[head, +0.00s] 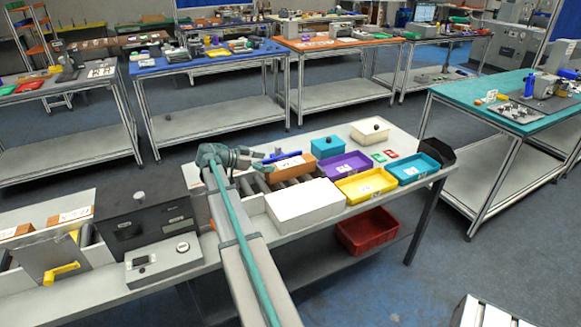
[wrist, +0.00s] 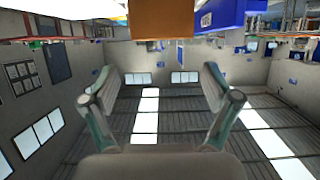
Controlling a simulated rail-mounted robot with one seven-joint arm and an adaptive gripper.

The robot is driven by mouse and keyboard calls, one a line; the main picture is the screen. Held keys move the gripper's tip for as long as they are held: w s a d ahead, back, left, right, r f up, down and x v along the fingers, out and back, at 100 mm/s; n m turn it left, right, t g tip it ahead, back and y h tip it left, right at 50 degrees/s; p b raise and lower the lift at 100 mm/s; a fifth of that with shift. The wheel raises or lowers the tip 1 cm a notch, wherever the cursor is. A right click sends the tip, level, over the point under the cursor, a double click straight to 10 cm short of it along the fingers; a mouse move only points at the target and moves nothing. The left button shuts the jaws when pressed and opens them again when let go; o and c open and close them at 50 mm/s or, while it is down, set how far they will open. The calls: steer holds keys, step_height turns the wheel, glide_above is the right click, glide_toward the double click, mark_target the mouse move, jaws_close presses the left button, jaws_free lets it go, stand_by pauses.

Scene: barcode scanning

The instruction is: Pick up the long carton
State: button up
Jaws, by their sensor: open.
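An orange-brown carton (head: 292,167) lies at the far side of the roller conveyor (head: 285,183) on the near workbench. It is likely the long carton. My gripper (head: 264,159) is just left of it, with its fingers pointing toward it. In the wrist view, which looks inverted, the two fingers of my gripper (wrist: 158,80) stand wide apart with nothing between them. The carton (wrist: 162,18) shows there at the top edge, beyond the fingertips and partly cut off. Contact is not visible.
A blue object (head: 282,156) lies just behind the carton. A white box (head: 304,205) stands in front. Purple (head: 344,165), yellow (head: 366,186) and blue (head: 412,168) trays are to the right. A dark box (head: 136,224) and labelled cartons (head: 70,216) are left.

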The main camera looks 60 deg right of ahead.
mark_target(287, 163)
steer(key=p+x, duration=0.1)
steer(key=x, duration=0.4)
steer(key=shift+w, duration=0.1)
steer(key=p+x, duration=0.3)
steer(key=x, duration=0.1)
steer(key=shift+d, duration=0.2)
steer(key=shift+d+f, duration=0.3)
jaws_close()
